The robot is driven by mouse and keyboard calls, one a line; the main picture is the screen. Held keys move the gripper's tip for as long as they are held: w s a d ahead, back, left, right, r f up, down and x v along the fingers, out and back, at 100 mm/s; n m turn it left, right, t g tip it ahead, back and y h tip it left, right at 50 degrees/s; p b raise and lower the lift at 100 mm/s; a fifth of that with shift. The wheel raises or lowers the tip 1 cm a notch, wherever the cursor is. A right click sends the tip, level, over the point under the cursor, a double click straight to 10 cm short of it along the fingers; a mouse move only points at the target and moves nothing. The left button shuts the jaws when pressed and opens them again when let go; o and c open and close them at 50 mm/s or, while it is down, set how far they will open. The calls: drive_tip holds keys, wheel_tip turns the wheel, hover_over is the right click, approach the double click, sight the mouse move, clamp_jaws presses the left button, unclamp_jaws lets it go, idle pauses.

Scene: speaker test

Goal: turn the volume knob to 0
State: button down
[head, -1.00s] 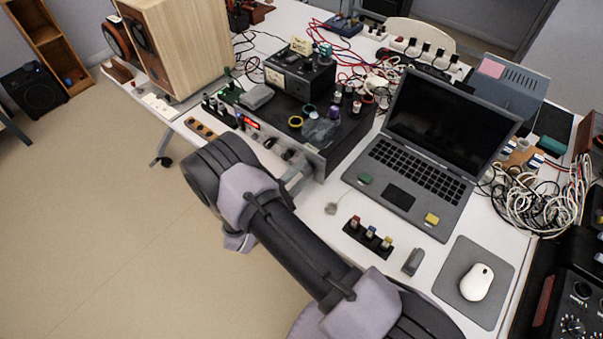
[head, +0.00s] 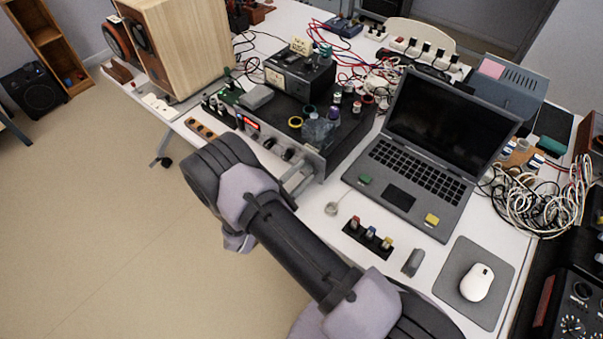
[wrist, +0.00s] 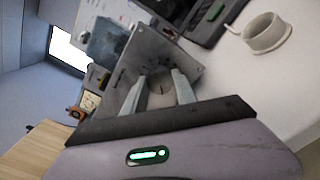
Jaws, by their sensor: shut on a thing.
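The volume knob (wrist: 161,88) is a round grey knob with a dark pointer line on the metal front panel of the amplifier (wrist: 165,50). In the wrist view my gripper (wrist: 160,77) has one finger on each side of the knob and is shut on it. In the head view the amplifier (head: 318,160) is a dark box with a silver front and a lit red display (head: 250,125). My arm hides part of its front there, and the gripped knob cannot be made out clearly.
A laptop (head: 398,194) stands right of the amplifier, with a roll of tape (head: 332,208) in front. A small black block with coloured knobs (head: 369,236) and a mouse (head: 477,282) lie further right. A wooden speaker (head: 185,45) stands left. Cables crowd the back.

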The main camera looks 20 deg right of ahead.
drive_tip(key=c, duration=1)
unclamp_jaws()
drive_tip(key=p+v, duration=0.3)
drive_tip(key=v, duration=1.4)
drive_tip(key=shift+s+a, duration=0.15)
drive_tip(key=shift+s, duration=0.05)
